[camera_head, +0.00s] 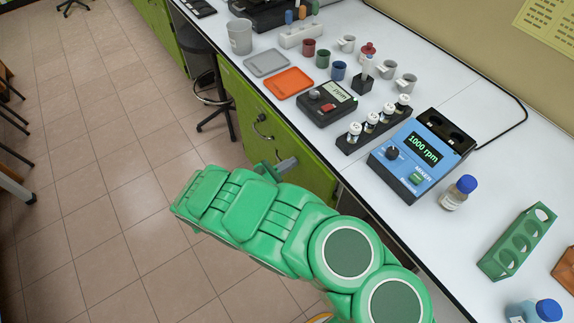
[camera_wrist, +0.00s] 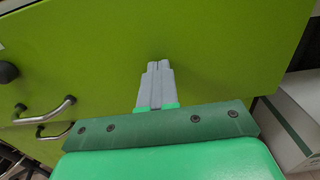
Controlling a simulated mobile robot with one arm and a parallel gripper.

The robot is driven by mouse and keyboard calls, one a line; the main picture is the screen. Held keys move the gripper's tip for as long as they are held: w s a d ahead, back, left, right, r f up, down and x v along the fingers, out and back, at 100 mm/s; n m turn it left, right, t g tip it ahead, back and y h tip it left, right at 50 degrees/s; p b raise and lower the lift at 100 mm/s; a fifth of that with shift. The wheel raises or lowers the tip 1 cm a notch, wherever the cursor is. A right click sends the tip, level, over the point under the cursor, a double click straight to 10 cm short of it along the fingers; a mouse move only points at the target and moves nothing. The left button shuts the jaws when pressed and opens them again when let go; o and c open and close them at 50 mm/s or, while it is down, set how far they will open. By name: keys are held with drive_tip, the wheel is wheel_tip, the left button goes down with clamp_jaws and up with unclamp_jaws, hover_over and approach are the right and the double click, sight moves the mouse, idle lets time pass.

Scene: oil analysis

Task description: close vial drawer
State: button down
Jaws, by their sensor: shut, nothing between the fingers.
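A plain green front panel (camera_head: 290,140) lies under the bench edge, and it fills most of the wrist view (camera_wrist: 225,50). I cannot tell which part of the green fronts is the vial drawer, or how far it stands out. My gripper (camera_head: 288,163) is shut and empty, its grey fingers pointing at the panel. In the wrist view the fingertips (camera_wrist: 158,66) are in front of the panel's face, very close or touching; I cannot tell which. My green arm hides the lower part of the cabinet in the head view.
Metal handles (camera_wrist: 52,110) and a black knob (camera_wrist: 8,72) are left of my fingers. A pale box (camera_wrist: 295,105) stands at the right. The white bench (camera_head: 440,85) holds a blue mixer (camera_head: 420,158) and a vial rack (camera_head: 372,128). A stool (camera_head: 215,95) stands left; the tiled floor (camera_head: 110,150) is clear.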

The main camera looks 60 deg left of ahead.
sight(301, 157)
drive_tip(key=shift+w+r, duration=0.1)
drive_tip(key=shift+w, duration=2.25)
drive_tip(key=s, duration=1.5)
